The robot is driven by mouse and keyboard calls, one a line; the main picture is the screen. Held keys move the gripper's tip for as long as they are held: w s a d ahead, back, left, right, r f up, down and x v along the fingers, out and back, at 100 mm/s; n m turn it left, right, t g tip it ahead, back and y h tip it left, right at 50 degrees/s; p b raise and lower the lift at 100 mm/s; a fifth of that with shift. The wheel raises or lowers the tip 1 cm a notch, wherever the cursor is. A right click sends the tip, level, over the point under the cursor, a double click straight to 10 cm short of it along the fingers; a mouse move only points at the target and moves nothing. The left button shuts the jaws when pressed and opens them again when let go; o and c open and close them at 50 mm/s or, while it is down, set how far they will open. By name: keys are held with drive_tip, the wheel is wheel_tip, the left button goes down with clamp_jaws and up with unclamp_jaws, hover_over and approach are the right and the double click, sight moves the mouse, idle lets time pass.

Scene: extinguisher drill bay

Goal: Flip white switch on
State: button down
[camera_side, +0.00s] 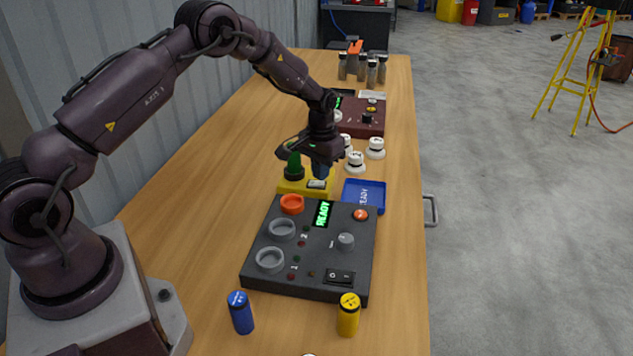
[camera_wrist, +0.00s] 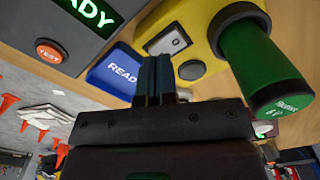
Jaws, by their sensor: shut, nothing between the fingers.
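The white switch (camera_side: 317,184) is a small pale rocker in a dark frame on top of a yellow box (camera_side: 290,187). In the wrist view the switch (camera_wrist: 170,42) shows just beyond the fingertips, on the yellow box (camera_wrist: 205,45). I cannot tell which way it is tipped. My gripper (camera_side: 320,174) is shut and empty, pointing down close above the switch; its closed fingers (camera_wrist: 155,62) show in the wrist view. I cannot tell whether they touch the switch. A green cylinder (camera_side: 293,160) stands upright in the yellow box, close to my gripper.
A blue READY tray (camera_side: 364,194) lies right of the yellow box. A dark panel (camera_side: 312,247) with a black rocker (camera_side: 340,277) is in front. Blue (camera_side: 241,312) and yellow (camera_side: 348,315) cylinders stand nearer. White knobbed pieces (camera_side: 375,148) and a dark red panel (camera_side: 361,115) are behind.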

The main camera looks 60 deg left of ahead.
sight(320, 184)
drive_tip(key=shift+f, duration=0.8)
idle(0.4)
drive_tip(key=shift+r, duration=3.55)
drive_tip(key=shift+s+d+f, duration=0.1)
drive_tip(key=shift+s+f, duration=0.15)
drive_tip(key=s+d+r+m+t, duration=0.1)
drive_tip(key=s+d+r+t, duration=0.1)
drive_tip(key=s+d+r, duration=0.2)
drive_tip(key=s+d+r+m+t, duration=0.1)
drive_tip(key=s+d+r, duration=0.4)
drive_tip(key=s+r, duration=0.6)
drive_tip(key=s+d+r+m+t, duration=0.1)
drive_tip(key=s+d+r, duration=0.3)
drive_tip(key=s+r, duration=0.4)
drive_tip(key=shift+s+d+r+t, duration=0.2)
drive_tip(key=shift+s+t, duration=0.6)
drive_tip(key=shift+s, duration=2.35)
